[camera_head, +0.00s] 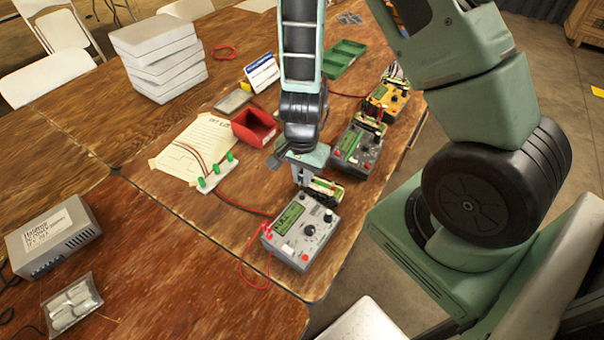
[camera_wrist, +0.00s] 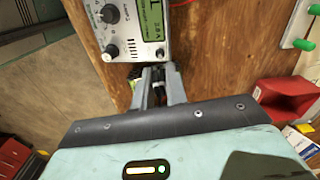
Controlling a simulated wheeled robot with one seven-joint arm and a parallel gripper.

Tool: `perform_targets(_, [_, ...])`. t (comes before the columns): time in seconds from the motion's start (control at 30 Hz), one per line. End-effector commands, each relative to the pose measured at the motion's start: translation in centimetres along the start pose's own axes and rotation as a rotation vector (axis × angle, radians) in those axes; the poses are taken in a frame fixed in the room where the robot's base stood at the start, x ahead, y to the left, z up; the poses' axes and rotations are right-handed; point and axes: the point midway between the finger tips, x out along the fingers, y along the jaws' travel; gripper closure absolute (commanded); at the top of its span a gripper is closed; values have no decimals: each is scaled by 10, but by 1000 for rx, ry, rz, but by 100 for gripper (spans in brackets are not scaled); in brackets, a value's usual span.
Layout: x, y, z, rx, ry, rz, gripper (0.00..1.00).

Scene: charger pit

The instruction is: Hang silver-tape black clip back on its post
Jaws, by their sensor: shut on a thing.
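My gripper (camera_head: 300,180) points down just behind the nearest grey charger (camera_head: 300,232), beside the battery pack (camera_head: 323,190) at its back edge. In the wrist view, my gripper (camera_wrist: 158,84) is shut on a small dark thing that looks like the black clip (camera_wrist: 157,90). The fingers hide most of it, and I cannot make out silver tape. A pale board with several green-topped posts (camera_head: 211,172) lies left of my gripper on the table. Which post belongs to the clip is not visible.
Two more chargers, one grey (camera_head: 358,145) and one yellow (camera_head: 385,100), stand behind at the right. A red bin (camera_head: 254,126), a paper sheet (camera_head: 190,150) and a green tray (camera_head: 345,55) lie around. Red leads cross the table.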

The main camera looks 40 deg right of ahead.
Motion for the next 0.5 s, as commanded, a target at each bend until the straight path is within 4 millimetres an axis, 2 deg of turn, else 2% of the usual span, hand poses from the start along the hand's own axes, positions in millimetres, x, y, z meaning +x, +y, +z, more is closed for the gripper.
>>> perform_targets(0.5, [32,0,0,0,1,0,99])
